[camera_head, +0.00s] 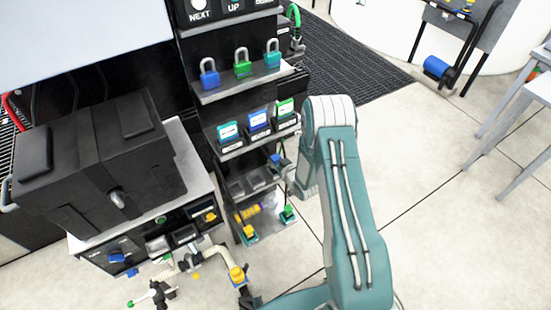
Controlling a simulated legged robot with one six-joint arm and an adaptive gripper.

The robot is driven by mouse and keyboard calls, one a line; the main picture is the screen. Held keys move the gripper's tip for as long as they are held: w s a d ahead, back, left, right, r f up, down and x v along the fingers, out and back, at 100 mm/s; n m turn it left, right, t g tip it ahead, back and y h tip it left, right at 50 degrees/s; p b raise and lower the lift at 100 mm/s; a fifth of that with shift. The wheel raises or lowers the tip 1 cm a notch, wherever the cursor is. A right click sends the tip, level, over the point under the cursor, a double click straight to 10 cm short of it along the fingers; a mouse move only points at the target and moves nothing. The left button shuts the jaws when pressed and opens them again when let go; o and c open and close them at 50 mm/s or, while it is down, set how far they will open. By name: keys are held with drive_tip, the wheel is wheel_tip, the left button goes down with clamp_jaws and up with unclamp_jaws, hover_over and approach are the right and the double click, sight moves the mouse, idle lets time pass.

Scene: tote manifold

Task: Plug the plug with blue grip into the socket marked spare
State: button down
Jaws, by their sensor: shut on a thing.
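My teal arm reaches in from the lower right, and its upper part hides some of the shelf rack's right side. My gripper (286,172) is small and dark in this view, beside the rack below the shelf of labelled boxes. It appears shut on the plug with blue grip (276,160), at the front right of a shelf with grey recessed units (250,182). The fingertips are too small to make out clearly. I cannot read any mark saying spare, so I cannot tell which socket it is. Whether the plug touches anything is unclear.
Above are a shelf of labelled boxes (258,122) and blue, green (242,64) and teal padlocks. Below stand yellow (249,232) and green (288,213) plug-like pieces. A black case (120,150) and pipework (215,256) lie left.

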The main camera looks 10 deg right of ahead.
drive_tip(key=shift+f, duration=0.35)
drive_tip(key=shift+c, duration=1.8)
unclamp_jaws()
drive_tip(key=v, duration=1.2)
